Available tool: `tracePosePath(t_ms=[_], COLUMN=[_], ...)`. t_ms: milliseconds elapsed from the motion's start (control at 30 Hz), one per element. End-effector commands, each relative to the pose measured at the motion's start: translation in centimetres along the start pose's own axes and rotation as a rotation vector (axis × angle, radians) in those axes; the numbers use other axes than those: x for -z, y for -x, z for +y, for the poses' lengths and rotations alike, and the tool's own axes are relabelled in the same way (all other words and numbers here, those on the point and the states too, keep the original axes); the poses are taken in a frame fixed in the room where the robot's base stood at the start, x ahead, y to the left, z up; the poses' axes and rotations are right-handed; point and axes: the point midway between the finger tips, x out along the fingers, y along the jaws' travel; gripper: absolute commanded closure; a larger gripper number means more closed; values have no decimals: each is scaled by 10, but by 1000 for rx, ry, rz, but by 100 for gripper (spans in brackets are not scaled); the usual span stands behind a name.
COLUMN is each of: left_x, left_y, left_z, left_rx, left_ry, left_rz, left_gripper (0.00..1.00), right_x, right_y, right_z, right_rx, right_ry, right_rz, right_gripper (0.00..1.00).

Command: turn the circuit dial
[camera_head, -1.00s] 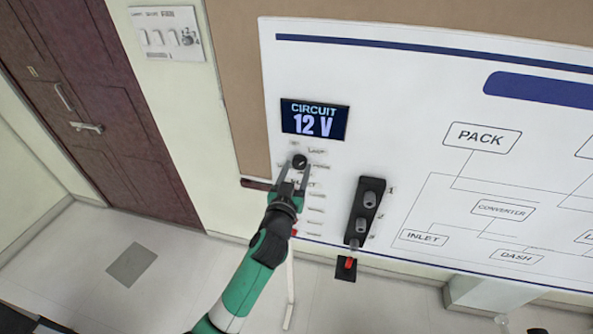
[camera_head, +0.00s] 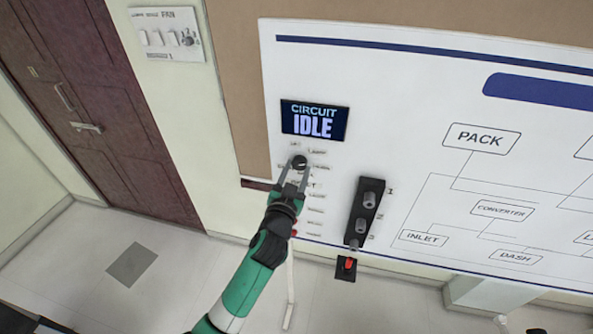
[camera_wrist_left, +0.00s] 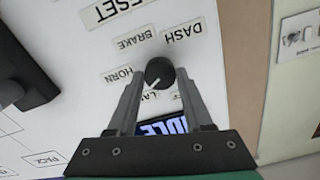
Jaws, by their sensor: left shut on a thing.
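The circuit dial (camera_head: 299,161) is a small round black knob on the white panel, below a dark display (camera_head: 315,120) that reads "CIRCUIT IDLE". My left gripper (camera_head: 298,167) is shut on the dial, one finger on each side of it. The left wrist view also shows the dial (camera_wrist_left: 159,71) between the fingertips of the left gripper (camera_wrist_left: 160,77). A white mark on the dial points to the lower left there, near the gap between the HORN and LAMP labels. My right gripper is not in view.
A black socket block (camera_head: 365,214) with several grey connectors stands out from the panel right of my left gripper. A red-topped part (camera_head: 348,265) sits below it. A switch plate (camera_head: 168,34) is on the wall at upper left, beside a brown door (camera_head: 95,120).

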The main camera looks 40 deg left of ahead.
Motion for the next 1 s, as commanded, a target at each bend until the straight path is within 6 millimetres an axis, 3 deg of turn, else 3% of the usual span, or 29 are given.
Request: tracePosePath(t_ms=[600, 1000], left_x=[3, 2], left_y=[0, 0], left_z=[-1, -1], left_rx=[1, 1], left_ry=[-559, -758], left_rz=[2, 2], left_gripper=[100, 100], right_x=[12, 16], right_y=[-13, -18], right_z=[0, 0], right_rx=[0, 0], right_ry=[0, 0], right_rz=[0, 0], right_gripper=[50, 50])
